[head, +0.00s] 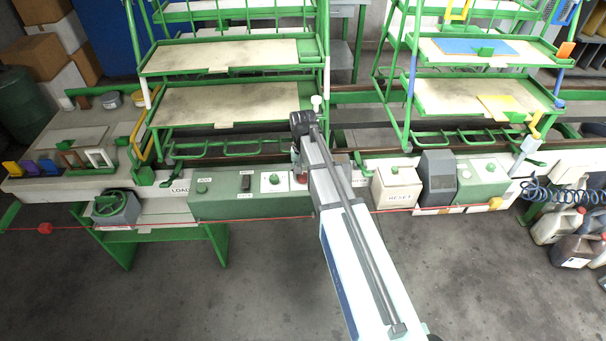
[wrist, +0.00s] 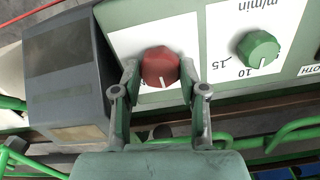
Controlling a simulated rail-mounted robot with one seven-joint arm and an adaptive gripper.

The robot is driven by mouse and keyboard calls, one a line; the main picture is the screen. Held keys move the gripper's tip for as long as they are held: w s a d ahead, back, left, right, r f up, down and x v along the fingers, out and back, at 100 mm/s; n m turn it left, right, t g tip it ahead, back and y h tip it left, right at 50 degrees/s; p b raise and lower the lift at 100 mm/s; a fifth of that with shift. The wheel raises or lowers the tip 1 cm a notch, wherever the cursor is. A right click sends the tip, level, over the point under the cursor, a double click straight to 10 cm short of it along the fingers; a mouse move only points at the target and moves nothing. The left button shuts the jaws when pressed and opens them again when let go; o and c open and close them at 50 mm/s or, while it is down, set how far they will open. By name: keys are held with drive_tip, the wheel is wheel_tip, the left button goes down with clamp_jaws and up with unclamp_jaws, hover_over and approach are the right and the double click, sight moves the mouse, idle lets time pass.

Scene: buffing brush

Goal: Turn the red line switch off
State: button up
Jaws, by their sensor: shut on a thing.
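The red line switch is a round red knob (wrist: 160,67) with a white pointer mark, set on a white plate on the green control panel. In the wrist view my gripper (wrist: 159,76) has one finger on each side of the knob and is shut on it. The pointer mark is at the knob's lower edge in that view. In the head view a bit of the red knob (head: 300,179) shows beside my arm, which hides most of this part of the panel and the fingertips.
A green dial (wrist: 258,49) with a number scale is to the right of the red knob in the wrist view. A dark grey box (wrist: 65,75) stands close on the left. A red cord (head: 250,220) runs along the panel front. Green racks (head: 230,100) stand behind.

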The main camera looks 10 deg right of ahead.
sight(303, 175)
drive_tip(key=n, duration=0.4)
drive_tip(key=shift+n, duration=0.3)
drive_tip(key=shift+n+b, duration=0.35)
drive_tip(key=shift+n, duration=1.55)
drive_tip(key=o, duration=1.1)
drive_tip(key=shift+o, duration=0.2)
drive_tip(key=shift+r, duration=0.1)
wheel_tip(303, 175, up, 12)
